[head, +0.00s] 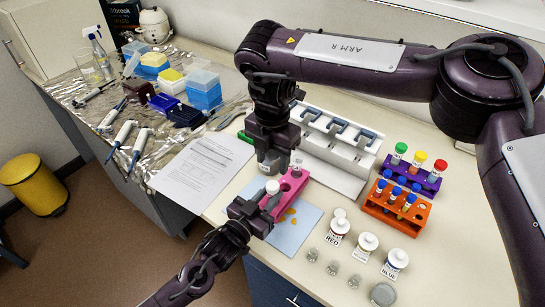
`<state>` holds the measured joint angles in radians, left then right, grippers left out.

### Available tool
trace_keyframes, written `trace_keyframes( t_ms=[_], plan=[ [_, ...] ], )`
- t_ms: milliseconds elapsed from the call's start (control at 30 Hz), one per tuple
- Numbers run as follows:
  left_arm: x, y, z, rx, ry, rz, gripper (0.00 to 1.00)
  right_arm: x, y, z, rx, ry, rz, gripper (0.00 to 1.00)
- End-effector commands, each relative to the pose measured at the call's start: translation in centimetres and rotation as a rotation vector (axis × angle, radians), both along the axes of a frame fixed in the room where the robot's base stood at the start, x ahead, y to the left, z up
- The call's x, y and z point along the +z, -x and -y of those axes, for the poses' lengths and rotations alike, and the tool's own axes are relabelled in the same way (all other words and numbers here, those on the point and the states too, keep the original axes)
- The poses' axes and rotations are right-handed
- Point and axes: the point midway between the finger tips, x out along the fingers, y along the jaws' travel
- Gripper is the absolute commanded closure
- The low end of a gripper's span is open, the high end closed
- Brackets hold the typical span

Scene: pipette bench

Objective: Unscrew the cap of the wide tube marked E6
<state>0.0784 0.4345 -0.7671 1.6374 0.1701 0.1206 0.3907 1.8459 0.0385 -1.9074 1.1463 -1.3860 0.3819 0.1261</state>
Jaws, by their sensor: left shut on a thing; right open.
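A pink rack (290,187) stands on a pale blue mat (292,236). A wide tube with a white cap (272,187) is at the rack's left side. My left gripper (268,203) is shut, apparently on this tube's body below the cap; its fingertips are partly hidden. My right gripper (268,167) is open and points down, just above and behind the white cap, seemingly apart from it. A second tube (297,164) stands at the rack's far end. No E6 marking is readable.
A white pipette stand (335,140) is close behind my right gripper. Purple (412,175) and orange (397,208) tube racks stand to the right, with labelled bottles (367,244) in front. A paper sheet (203,165) lies left. Orange pieces (288,214) lie on the mat.

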Motion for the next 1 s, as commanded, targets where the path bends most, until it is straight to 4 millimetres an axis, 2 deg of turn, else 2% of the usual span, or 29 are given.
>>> trace_keyframes(
  t_ms=[100, 700, 900, 1000],
  plan=[
    [0.01, 0.00, 0.00, 0.000, 0.000, 0.000, 1.00, 0.00, -0.02, -0.03, -0.267, -0.002, 0.000, 0.52],
    [0.01, -0.01, 0.01, 0.000, 0.000, 0.000, 1.00, 0.03, 0.04, 0.03, -1.604, -0.002, -0.001, 0.52],
    [0.01, -0.01, 0.01, 0.000, 0.000, 0.000, 1.00, 0.05, 0.04, 0.06, -1.888, -0.002, -0.001, 0.52],
    [0.01, -0.01, 0.01, 0.000, 0.000, 0.000, 1.00, 0.01, 0.05, 0.07, -1.959, -0.001, -0.002, 0.52]
  ],
)
